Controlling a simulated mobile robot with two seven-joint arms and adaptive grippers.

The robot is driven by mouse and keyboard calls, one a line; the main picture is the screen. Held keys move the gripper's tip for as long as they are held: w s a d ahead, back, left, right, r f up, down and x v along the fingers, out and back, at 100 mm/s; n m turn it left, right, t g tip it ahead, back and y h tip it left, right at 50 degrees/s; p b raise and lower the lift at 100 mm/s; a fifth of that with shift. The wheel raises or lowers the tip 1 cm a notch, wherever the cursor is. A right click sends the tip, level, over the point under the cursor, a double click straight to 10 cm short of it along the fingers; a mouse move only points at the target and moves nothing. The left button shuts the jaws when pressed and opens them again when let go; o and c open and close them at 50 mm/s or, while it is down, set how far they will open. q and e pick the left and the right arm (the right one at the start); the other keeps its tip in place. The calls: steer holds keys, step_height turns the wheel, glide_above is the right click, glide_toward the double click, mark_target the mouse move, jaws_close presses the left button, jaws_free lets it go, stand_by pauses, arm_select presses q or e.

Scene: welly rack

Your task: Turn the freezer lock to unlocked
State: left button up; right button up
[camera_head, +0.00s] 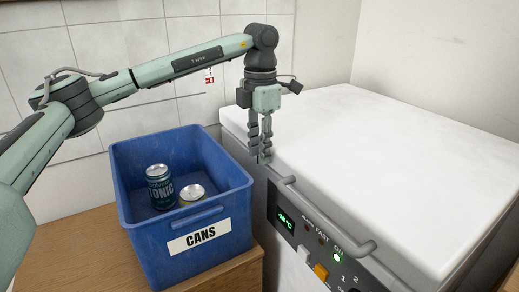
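The white chest freezer (390,150) fills the right side, its lid down, with a grey bar handle (325,215) along the front edge. Its dark control panel (300,235) shows a green reading of about -18 °C, small lamps and an orange switch (321,271). I cannot make out a lock for certain; the panel's lower part is cut off by the picture edge. My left gripper (261,157) points down at the lid's front left corner, near the handle's far end. Its fingers are close together with nothing visible between them; contact with the freezer is unclear. My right gripper is out of view.
A blue crate (146,252) labelled CANS stands left of the freezer on a wooden surface (72,250). It holds a dark tonic can (160,188) and a yellowish can (191,194). A tiled wall (115,50) closes off the back. The freezer lid is bare.

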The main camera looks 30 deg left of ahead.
arm_select(q)
step_height(320, 180, up, 12)
steer(key=shift+f, duration=0.2)
steer(key=shift+s+d, duration=0.1)
stand_by(0.5)
